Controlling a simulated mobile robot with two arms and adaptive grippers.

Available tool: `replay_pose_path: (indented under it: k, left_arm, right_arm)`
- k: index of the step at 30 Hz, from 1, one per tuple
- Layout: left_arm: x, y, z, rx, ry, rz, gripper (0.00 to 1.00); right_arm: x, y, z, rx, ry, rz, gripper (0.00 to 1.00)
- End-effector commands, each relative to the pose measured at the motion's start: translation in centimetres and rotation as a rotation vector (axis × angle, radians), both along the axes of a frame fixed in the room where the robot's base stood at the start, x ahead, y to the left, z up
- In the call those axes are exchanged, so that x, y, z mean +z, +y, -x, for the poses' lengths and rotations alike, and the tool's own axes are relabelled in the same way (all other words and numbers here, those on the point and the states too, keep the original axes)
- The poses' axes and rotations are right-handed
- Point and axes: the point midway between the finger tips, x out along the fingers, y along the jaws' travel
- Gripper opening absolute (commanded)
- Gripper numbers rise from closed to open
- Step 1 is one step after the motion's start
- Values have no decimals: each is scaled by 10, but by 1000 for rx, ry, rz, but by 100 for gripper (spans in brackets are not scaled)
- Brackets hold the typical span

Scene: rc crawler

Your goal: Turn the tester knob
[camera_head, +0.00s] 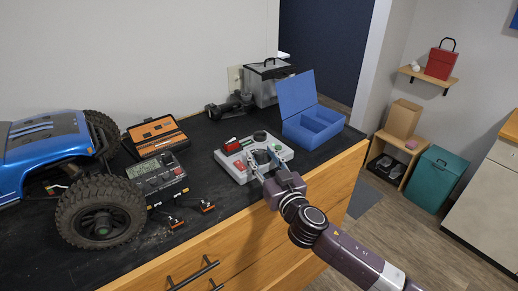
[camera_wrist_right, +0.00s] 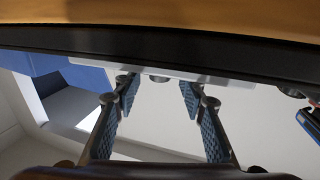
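The tester appears to be the light grey box (camera_head: 232,168) near the counter's right front edge, with a red block, red parts and dark round knobs on top. One dark round knob (camera_head: 260,136) shows at its back. Another dark knob (camera_head: 261,156) is partly hidden at the fingers of my right gripper (camera_head: 264,161). In the right wrist view, my right gripper (camera_wrist_right: 158,88) has its two blue-padded fingers apart, with a small dark round part (camera_wrist_right: 158,78) between and just beyond the tips. I cannot tell whether the fingers touch the knob. My left gripper is not in view.
A blue open box (camera_head: 300,118) stands just right of the tester. A dark meter (camera_head: 157,178), an orange-and-black case (camera_head: 155,135) and a blue RC crawler (camera_head: 45,155) lie to the left. The counter's front edge is close.

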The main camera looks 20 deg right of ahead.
Motion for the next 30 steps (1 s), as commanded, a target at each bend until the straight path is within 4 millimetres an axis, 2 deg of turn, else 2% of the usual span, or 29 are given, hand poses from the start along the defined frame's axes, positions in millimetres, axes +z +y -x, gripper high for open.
replay_pose_path:
  k: [6,11,17,27,30]
  left_arm:
    - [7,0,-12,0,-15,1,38]
    - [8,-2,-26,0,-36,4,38]
    - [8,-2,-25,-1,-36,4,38]
    - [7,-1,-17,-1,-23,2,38]
    - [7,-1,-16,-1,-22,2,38]
  right_arm:
    - [0,2,-19,0,0,0,38]
    - [0,2,-23,0,0,-1,38]
    - [0,2,-23,0,0,-1,38]
    - [0,2,-23,0,0,-1,1]
    - [0,2,-23,0,0,0,0]
